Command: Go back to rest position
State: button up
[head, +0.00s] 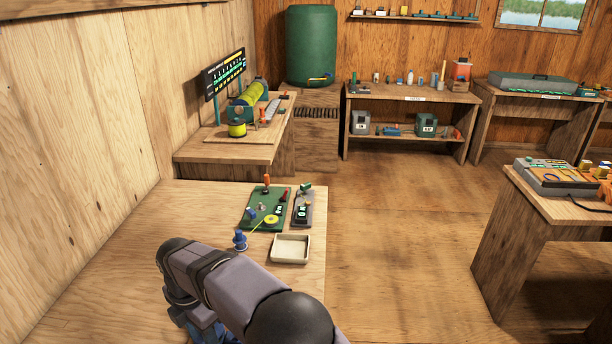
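My arm (225,281) crosses the lower middle of the head view, above the near wooden table (110,262). Its grey link runs from a dark joint at the upper left to a black rounded joint at the bottom. My gripper does not show; its fingers and anything in them are out of sight. Some blue parts show below the arm, too covered to make out.
A green mat (254,222) with small tackle, a dark tray (303,208), a cream tray (290,249) and a blue piece (240,240) lie beyond the arm. The table's left part is bare. A wooden wall (75,120) borders it; open floor (405,260) lies right.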

jog(key=w+d+r+m, duration=0.1)
jog(key=d+r+m, duration=0.1)
jog(key=d+m, duration=0.75)
jog(key=w+d+r+m, duration=0.15)
jog(key=d+m, duration=0.35)
jog(key=d, duration=0.9)
jog(key=s+d+f+m, duration=0.2)
jog(key=s+d+m, duration=1.2)
jog(key=d, duration=0.4)
jog(key=shift+s+f+m, duration=0.25)
jog(key=shift+f+m, duration=0.05)
jog(key=shift+m, duration=0.25)
